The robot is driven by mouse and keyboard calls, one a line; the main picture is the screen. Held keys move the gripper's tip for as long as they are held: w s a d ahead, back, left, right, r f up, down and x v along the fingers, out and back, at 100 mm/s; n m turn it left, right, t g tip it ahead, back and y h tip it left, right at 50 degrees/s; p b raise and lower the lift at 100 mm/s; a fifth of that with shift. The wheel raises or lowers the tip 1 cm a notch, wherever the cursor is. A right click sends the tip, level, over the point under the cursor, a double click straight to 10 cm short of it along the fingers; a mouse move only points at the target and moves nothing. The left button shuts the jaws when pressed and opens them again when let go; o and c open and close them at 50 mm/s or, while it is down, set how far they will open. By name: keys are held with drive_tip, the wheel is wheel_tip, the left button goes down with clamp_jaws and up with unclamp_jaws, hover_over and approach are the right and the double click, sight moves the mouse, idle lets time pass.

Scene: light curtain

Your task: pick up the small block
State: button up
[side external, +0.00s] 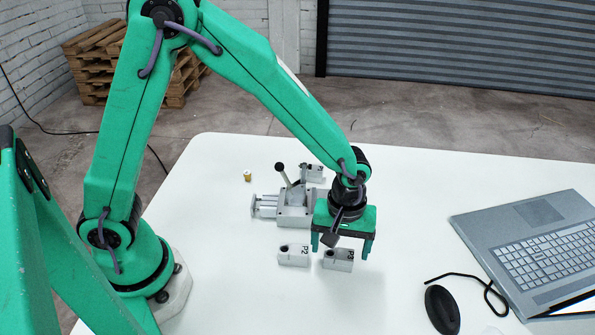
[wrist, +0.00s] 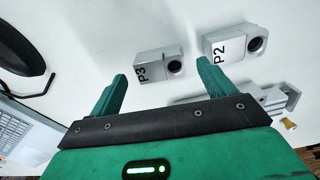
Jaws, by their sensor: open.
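Several small grey blocks, each with a round dark hole, stand on the white table. The block marked P3 (side external: 338,260) is just below my gripper (side external: 341,246). In the wrist view, the P3 block (wrist: 158,64) appears between and beyond the fingertips of my gripper (wrist: 162,80), apart from them. The block marked P2 (side external: 293,255) stands just left of P3; it also shows in the wrist view (wrist: 235,45), at upper right. A third block (side external: 312,172) is behind, its label too small to read. My gripper is open and empty.
A grey clamp device with a lever (side external: 295,212) stands behind the two front blocks, close to my gripper. A small brass cylinder (side external: 247,176) stands at back left. A laptop (side external: 535,250) and a black mouse (side external: 441,309) are on the right. The front table is clear.

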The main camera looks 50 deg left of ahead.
drive_tip(key=shift+f, duration=1.15)
drive_tip(key=c, duration=1.2)
drive_tip(key=shift+o, duration=0.2)
drive_tip(key=shift+r, duration=0.15)
drive_tip(key=shift+r, duration=0.8)
wheel_tip(320, 180, up, 2)
drive_tip(key=shift+r, duration=0.15)
drive_tip(key=s+d+r, duration=0.6)
drive_tip(key=s, duration=0.4)
drive_tip(key=shift+r, duration=0.4)
drive_tip(key=shift+w, duration=0.1)
